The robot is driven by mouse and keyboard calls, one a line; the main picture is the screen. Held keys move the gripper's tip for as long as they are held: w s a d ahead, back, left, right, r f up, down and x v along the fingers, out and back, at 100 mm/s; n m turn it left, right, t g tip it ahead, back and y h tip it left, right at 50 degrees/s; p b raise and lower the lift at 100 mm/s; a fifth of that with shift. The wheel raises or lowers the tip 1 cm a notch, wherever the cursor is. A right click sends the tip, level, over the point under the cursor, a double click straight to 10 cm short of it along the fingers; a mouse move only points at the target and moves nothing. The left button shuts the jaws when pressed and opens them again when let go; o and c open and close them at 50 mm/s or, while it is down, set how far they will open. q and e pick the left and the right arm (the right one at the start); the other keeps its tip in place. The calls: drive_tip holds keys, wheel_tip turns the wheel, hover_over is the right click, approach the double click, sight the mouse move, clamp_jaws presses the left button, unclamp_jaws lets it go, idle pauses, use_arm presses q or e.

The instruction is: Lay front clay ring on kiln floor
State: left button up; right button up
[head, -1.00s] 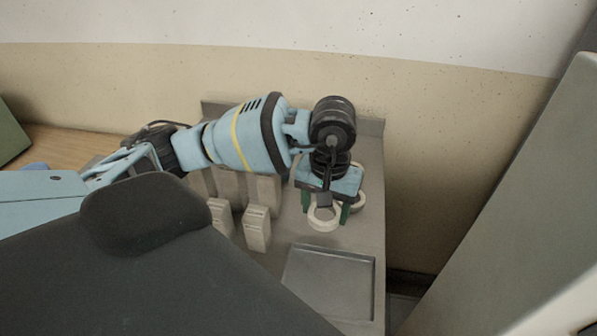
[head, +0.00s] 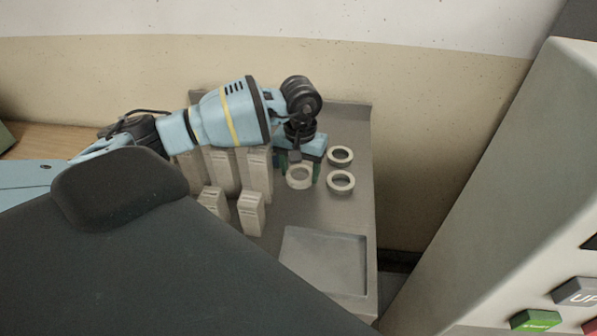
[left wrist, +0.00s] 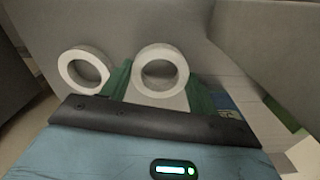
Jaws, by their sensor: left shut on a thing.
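My left gripper (head: 299,172) is shut on a pale clay ring (head: 299,186) above the grey worktop. In the left wrist view this ring (left wrist: 160,94) sits between the green fingers (left wrist: 160,88). Two more pale rings, a rear one (head: 340,164) and a front one (head: 341,191), lie on the worktop to the right of the gripper. One loose ring (left wrist: 64,70) shows at left in the left wrist view. I cannot make out a kiln floor for certain. My right gripper is out of view.
Several upright pale blocks (head: 252,215) stand left of the gripper. A shallow square tray (head: 325,232) lies in front on the worktop (head: 352,215). A large grey cabinet with an UP button (head: 580,292) and a green button (head: 535,320) stands at right.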

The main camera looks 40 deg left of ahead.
use_arm(q)
drive_tip(key=shift+f, duration=0.5)
drive_tip(key=shift+f, duration=0.15)
drive_tip(key=o, duration=0.5)
drive_tip(key=shift+f, duration=0.1)
drive_tip(key=o, duration=0.5)
